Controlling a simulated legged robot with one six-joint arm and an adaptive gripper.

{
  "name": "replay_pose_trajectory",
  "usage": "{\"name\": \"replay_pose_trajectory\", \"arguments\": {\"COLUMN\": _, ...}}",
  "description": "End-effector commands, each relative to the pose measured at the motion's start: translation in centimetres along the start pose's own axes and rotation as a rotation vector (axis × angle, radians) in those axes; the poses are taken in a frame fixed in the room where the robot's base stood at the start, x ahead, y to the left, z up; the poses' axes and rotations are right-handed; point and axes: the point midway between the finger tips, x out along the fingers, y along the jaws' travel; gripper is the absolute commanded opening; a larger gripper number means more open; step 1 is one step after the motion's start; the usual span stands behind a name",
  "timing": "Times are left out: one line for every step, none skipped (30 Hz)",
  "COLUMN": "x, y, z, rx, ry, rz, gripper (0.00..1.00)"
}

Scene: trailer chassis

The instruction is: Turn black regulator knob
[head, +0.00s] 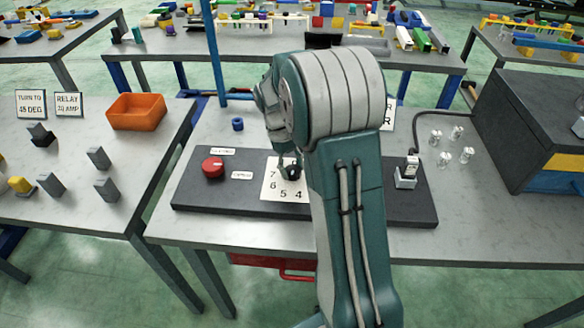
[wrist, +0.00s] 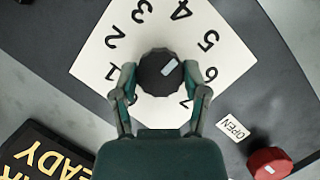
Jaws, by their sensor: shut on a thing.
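The black regulator knob (wrist: 158,74) is round, with a ridged edge and a pale pointer mark, and stands on a white numbered dial card (wrist: 115,45). In the head view the knob (head: 291,172) is a small dark shape on the card (head: 271,187), below my gripper (head: 289,165). My arm hides the card's right part.
A red knob (head: 213,167) with small labels sits left of the card on the dark board (head: 195,196); it also shows in the wrist view (wrist: 269,163). A relay-like part (head: 406,177) stands at the board's right.

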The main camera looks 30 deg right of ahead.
Motion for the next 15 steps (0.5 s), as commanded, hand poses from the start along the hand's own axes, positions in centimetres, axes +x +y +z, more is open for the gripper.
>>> {"name": "replay_pose_trajectory", "arguments": {"x": 0.00, "y": 0.06, "z": -0.17, "rx": 0.041, "ry": 0.006, "rz": -0.017, "gripper": 0.11}}
{"name": "replay_pose_trajectory", "arguments": {"x": -0.01, "y": 0.06, "z": -0.17, "rx": 0.067, "ry": 0.006, "rz": -0.028, "gripper": 0.11}}
{"name": "replay_pose_trajectory", "arguments": {"x": -0.02, "y": 0.08, "z": -0.16, "rx": 0.101, "ry": 0.006, "rz": -0.042, "gripper": 0.11}}
{"name": "replay_pose_trajectory", "arguments": {"x": -0.03, "y": 0.08, "z": -0.16, "rx": 0.129, "ry": 0.006, "rz": -0.054, "gripper": 0.11}}
{"name": "replay_pose_trajectory", "arguments": {"x": -0.03, "y": 0.09, "z": -0.17, "rx": 0.155, "ry": 0.006, "rz": -0.065, "gripper": 0.11}}
{"name": "replay_pose_trajectory", "arguments": {"x": -0.03, "y": 0.13, "z": -0.16, "rx": 0.190, "ry": 0.006, "rz": -0.079, "gripper": 0.11}}
{"name": "replay_pose_trajectory", "arguments": {"x": -0.02, "y": 0.13, "z": -0.16, "rx": 0.217, "ry": 0.007, "rz": -0.090, "gripper": 0.11}}
{"name": "replay_pose_trajectory", "arguments": {"x": -0.02, "y": 0.13, "z": -0.16, "rx": 0.243, "ry": 0.007, "rz": -0.101, "gripper": 0.11}}
{"name": "replay_pose_trajectory", "arguments": {"x": -0.02, "y": 0.14, "z": -0.16, "rx": 0.277, "ry": 0.006, "rz": -0.115, "gripper": 0.11}}
{"name": "replay_pose_trajectory", "arguments": {"x": -0.01, "y": 0.13, "z": -0.16, "rx": 0.303, "ry": 0.007, "rz": -0.127, "gripper": 0.11}}
{"name": "replay_pose_trajectory", "arguments": {"x": -0.01, "y": 0.14, "z": -0.16, "rx": 0.331, "ry": 0.006, "rz": -0.138, "gripper": 0.11}}
{"name": "replay_pose_trajectory", "arguments": {"x": -0.01, "y": 0.17, "z": -0.14, "rx": 0.366, "ry": 0.006, "rz": -0.152, "gripper": 0.11}}
{"name": "replay_pose_trajectory", "arguments": {"x": 0.00, "y": 0.17, "z": -0.13, "rx": 0.392, "ry": 0.006, "rz": -0.164, "gripper": 0.11}}
{"name": "replay_pose_trajectory", "arguments": {"x": 0.00, "y": 0.18, "z": -0.13, "rx": 0.419, "ry": 0.006, "rz": -0.174, "gripper": 0.11}}
{"name": "replay_pose_trajectory", "arguments": {"x": 0.00, "y": 0.19, "z": -0.12, "rx": 0.454, "ry": 0.006, "rz": -0.188, "gripper": 0.11}}
